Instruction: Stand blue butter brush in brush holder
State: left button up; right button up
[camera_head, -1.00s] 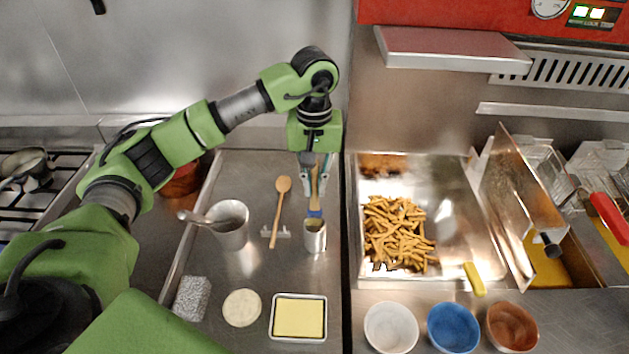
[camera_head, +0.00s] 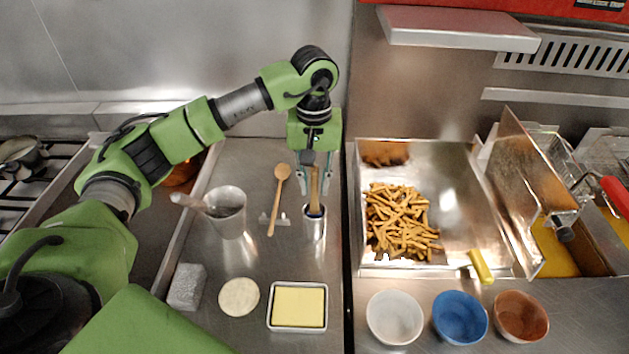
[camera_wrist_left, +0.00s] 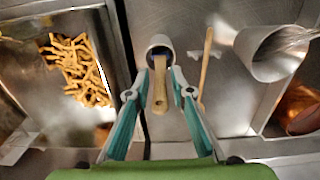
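The butter brush (camera_head: 315,190) has a light wooden handle and a blue part low down at the holder's rim. It stands nearly upright with its lower end inside the metal brush holder (camera_head: 314,226). In the left wrist view the handle (camera_wrist_left: 158,92) rises out of the holder (camera_wrist_left: 159,44), its bristle end hidden inside. My left gripper (camera_head: 315,183) is above the holder with one finger on each side of the handle. In the left wrist view its fingers (camera_wrist_left: 160,80) are spread, with gaps beside the handle. My right gripper is not in view.
A wooden spoon (camera_head: 277,205) lies on a small rest left of the holder. A metal pot (camera_head: 228,215) stands further left. A butter dish (camera_head: 298,327) and a pale round disc (camera_head: 239,297) lie in front. A fries tray (camera_head: 450,235) is to the right.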

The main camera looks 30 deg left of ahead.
pick_arm(q)
jog(key=shift+r, duration=0.2)
notch_tip(320, 180, up, 12)
jog(key=shift+f, duration=0.2)
dwell(0.4)
dwell(0.8)
